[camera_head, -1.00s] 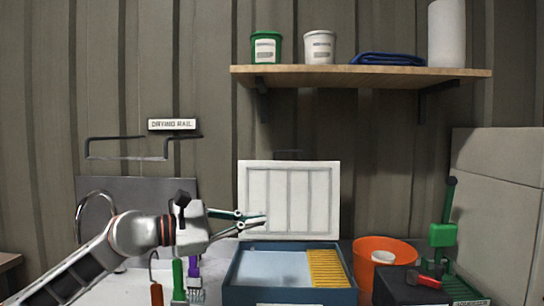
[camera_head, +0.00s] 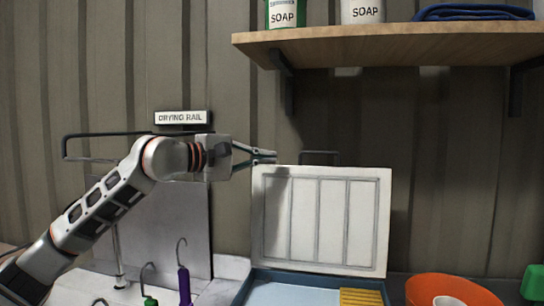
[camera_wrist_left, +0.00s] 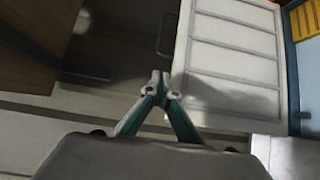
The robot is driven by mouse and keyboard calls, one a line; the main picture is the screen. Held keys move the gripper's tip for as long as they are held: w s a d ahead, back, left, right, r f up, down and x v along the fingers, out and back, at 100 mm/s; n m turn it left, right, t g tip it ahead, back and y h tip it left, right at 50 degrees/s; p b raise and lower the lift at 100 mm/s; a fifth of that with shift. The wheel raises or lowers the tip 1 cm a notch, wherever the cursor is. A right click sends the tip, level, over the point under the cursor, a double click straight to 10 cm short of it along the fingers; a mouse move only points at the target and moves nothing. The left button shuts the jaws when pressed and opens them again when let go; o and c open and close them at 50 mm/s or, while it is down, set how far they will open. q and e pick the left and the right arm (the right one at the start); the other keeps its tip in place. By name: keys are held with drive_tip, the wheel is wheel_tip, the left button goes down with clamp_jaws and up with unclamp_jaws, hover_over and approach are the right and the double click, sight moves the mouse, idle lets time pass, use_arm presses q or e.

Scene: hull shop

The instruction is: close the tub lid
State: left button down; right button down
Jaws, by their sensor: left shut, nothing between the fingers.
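The tub is a blue box (camera_head: 262,276) at the bottom of the head view, its lower part cut off by the frame. Its white panelled lid (camera_head: 335,225) stands upright, open, at the tub's back edge. A dark handle (camera_head: 320,153) shows above the lid's top edge. My left gripper (camera_head: 275,157) is shut and empty, at the lid's upper left corner; I cannot tell if it touches. In the left wrist view the shut fingertips (camera_wrist_left: 160,80) are beside the lid (camera_wrist_left: 235,55), with the handle (camera_wrist_left: 166,35) just beyond. My right gripper is not in view.
A wooden shelf (camera_head: 400,42) with soap containers (camera_head: 362,10) overhangs the lid area. A drying rail (camera_head: 100,135) is on the wall behind my left arm. Hooked tools (camera_head: 184,280) stand at lower left; an orange bucket (camera_head: 450,290) stands right of the tub.

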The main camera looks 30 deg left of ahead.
sight(287, 174)
use_arm(q)
drive_tip(key=p+x, duration=0.1)
drive_tip(key=x, duration=0.5)
drive_tip(key=shift+w+d+r, duration=0.1)
drive_tip(key=shift+w+d, duration=0.15)
drive_tip(key=shift+w, duration=0.1)
drive_tip(key=shift+w+d, duration=0.2)
drive_tip(key=shift+w, duration=0.35)
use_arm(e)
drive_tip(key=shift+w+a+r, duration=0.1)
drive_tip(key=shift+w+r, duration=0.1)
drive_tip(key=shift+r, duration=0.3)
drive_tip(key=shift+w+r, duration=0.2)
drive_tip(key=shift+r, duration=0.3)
use_arm(q)
drive_tip(key=shift+f, duration=0.2)
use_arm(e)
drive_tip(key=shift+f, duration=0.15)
